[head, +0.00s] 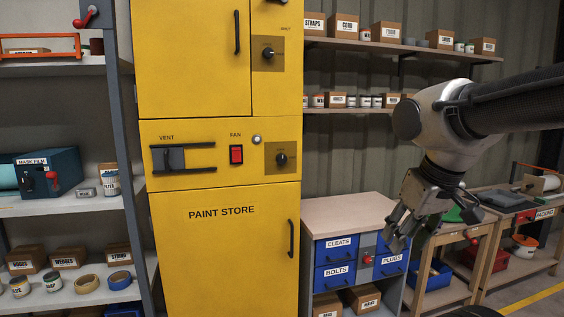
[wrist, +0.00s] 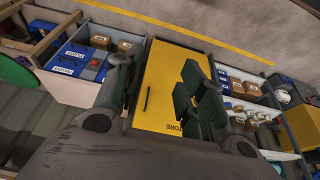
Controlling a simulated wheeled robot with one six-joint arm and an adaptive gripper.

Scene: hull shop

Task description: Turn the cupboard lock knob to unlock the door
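The tall yellow cupboard (head: 222,245) stands left of centre in the head view; its lower door is marked PAINT STORE, and the upper and lower doors look shut. One black knob (head: 268,53) sits on a darker plate right of the upper door. A second black knob (head: 281,159) sits on a similar plate on the middle panel. Their small labels are too blurred to read. My gripper (head: 399,238) hangs open and empty, right of the cupboard and apart from it. The cupboard door also shows between the spread fingers in the wrist view (wrist: 163,88).
The middle panel carries a VENT slider (head: 172,158), a red FAN switch (head: 236,154) and a small round fitting (head: 257,139). A low cabinet with blue drawers (head: 334,251) stands right of the cupboard. Loaded shelves (head: 60,209) stand at left.

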